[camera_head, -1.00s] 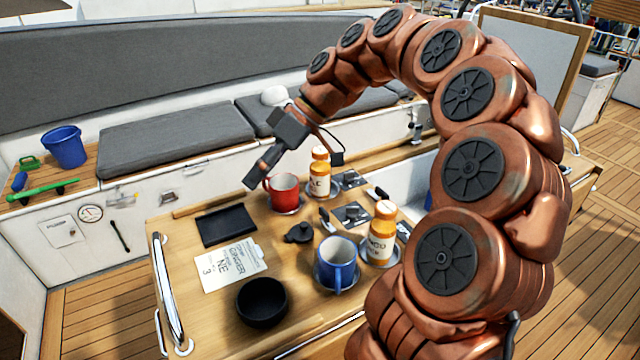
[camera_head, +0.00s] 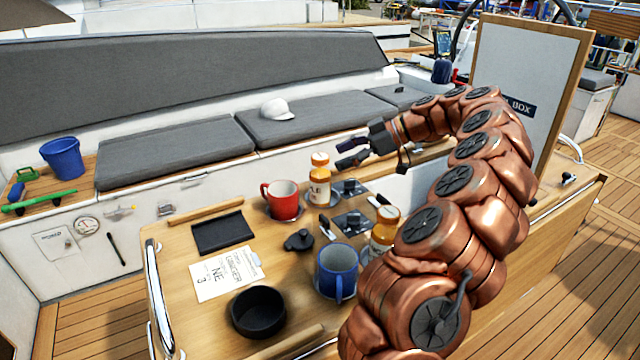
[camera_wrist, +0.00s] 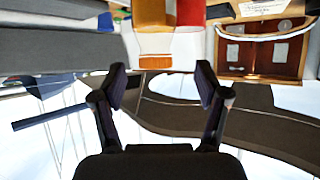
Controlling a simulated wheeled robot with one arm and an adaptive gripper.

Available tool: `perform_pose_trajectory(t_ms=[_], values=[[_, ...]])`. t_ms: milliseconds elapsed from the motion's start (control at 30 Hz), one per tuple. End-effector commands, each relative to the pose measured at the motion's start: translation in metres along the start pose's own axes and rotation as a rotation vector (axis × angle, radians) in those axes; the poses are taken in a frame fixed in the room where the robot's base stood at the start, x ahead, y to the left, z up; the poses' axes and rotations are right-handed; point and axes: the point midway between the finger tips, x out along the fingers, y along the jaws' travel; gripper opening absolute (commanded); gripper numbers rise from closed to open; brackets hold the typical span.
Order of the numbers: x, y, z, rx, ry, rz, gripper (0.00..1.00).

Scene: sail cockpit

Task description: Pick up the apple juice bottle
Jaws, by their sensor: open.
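Two orange bottles with white labels stand on the table. The far bottle (camera_head: 319,186) is upright beside a red mug (camera_head: 282,200). The near bottle (camera_head: 383,238) is beside a blue mug (camera_head: 337,270) and partly hidden by my arm. I cannot read which is apple juice. My gripper (camera_head: 343,154) is open and empty, just right of the far bottle near its cap height, fingers pointing left. In the wrist view, the open fingers (camera_wrist: 160,88) have nothing between them; an orange shape (camera_wrist: 150,12), apparently a bottle, and a red shape (camera_wrist: 190,12) show beyond them at the top.
The table holds a black tray (camera_head: 219,233), a paper card (camera_head: 226,273), a black bowl (camera_head: 258,312) and a small black lidded item (camera_head: 299,241). A white panel (camera_head: 530,90) stands behind my arm. Grey cushions (camera_head: 310,118) line the back bench.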

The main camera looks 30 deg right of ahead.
Motion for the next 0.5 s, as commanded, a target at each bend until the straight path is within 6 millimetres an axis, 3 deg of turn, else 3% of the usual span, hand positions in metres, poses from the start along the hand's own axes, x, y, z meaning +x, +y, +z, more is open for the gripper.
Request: perform_pose_trajectory(t_ms=[367,500], values=[[0.020,0.002,-0.003,0.002,-0.002,-0.002,0.74],[0.037,0.004,-0.006,0.005,0.000,-0.009,0.74]])
